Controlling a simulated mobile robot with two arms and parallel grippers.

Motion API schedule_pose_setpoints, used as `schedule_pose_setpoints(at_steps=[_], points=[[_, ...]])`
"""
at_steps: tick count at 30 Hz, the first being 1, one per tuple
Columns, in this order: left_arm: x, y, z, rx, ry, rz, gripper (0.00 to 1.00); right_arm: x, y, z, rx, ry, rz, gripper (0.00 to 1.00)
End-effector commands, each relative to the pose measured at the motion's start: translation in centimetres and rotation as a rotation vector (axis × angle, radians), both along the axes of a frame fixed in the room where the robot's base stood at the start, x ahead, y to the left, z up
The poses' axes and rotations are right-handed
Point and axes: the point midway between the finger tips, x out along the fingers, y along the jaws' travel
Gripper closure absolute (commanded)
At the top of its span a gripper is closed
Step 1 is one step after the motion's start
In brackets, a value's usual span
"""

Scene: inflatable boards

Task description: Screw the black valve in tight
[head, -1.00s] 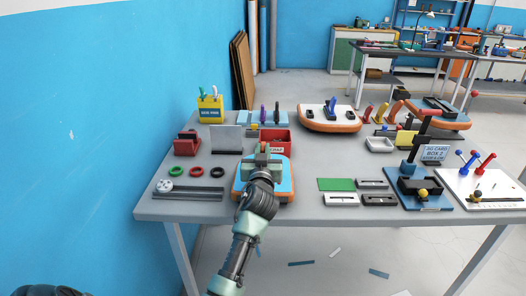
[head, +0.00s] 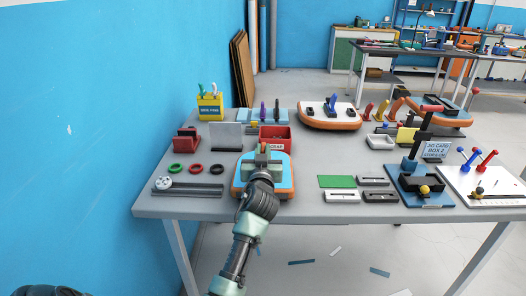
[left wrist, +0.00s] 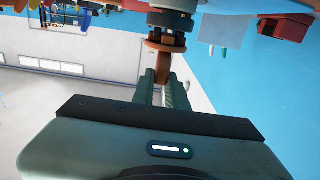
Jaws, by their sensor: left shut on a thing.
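The blue board with an orange rim (head: 238,189) lies at the front of the table, left of its middle. My left gripper (head: 263,158) points away from me over this board. In the left wrist view, its fingers (left wrist: 162,92) are shut on an orange-brown tab (left wrist: 162,68). The tab joins a dark round part (left wrist: 171,20) with a brown collar. This may be the black valve, but I cannot tell how it sits in the board. My gripper and arm hide most of the board's middle in the head view. My right gripper is not in view.
A red bin (head: 278,133) stands close behind the board. Green, black and red rings (head: 196,168) and a grey rail (head: 188,190) lie to its left. A green mat (head: 336,182) and small trays lie to its right. Another orange-rimmed board (head: 330,122) sits farther back.

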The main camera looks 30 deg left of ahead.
Motion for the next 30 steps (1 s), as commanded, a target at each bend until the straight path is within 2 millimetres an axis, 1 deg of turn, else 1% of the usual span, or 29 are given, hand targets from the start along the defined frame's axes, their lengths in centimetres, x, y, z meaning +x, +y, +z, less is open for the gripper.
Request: schedule_pose_setpoints(at_steps=[5, 6, 8, 9, 17, 20, 23, 30], points=[[0.0, 0.0, -0.6, -0.001, -0.001, 0.0, 1.0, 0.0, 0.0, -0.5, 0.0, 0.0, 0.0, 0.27], [0.0, 0.0, -0.5, 0.001, -0.001, 0.0, 0.81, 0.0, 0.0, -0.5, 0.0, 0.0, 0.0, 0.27], [0.0, 0.0, -0.4, 0.001, -0.001, 0.0, 0.64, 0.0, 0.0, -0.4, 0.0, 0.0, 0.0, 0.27], [0.0, 0.0, -0.4, 0.001, -0.001, 0.0, 0.61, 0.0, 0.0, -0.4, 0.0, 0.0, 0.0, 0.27], [0.0, 0.0, -0.5, 0.0, 0.0, 0.0, 0.61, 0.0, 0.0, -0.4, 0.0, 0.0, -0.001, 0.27], [-0.4, -0.2, -0.5, -0.001, -0.001, 0.0, 0.61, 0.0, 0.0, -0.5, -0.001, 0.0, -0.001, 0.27], [-1.4, -0.9, -0.6, -0.001, -0.001, -0.001, 0.61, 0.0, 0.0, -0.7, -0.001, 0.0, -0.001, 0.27], [-5.0, -3.0, -0.6, -0.002, 0.0, 0.0, 0.61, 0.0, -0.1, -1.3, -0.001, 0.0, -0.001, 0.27]])
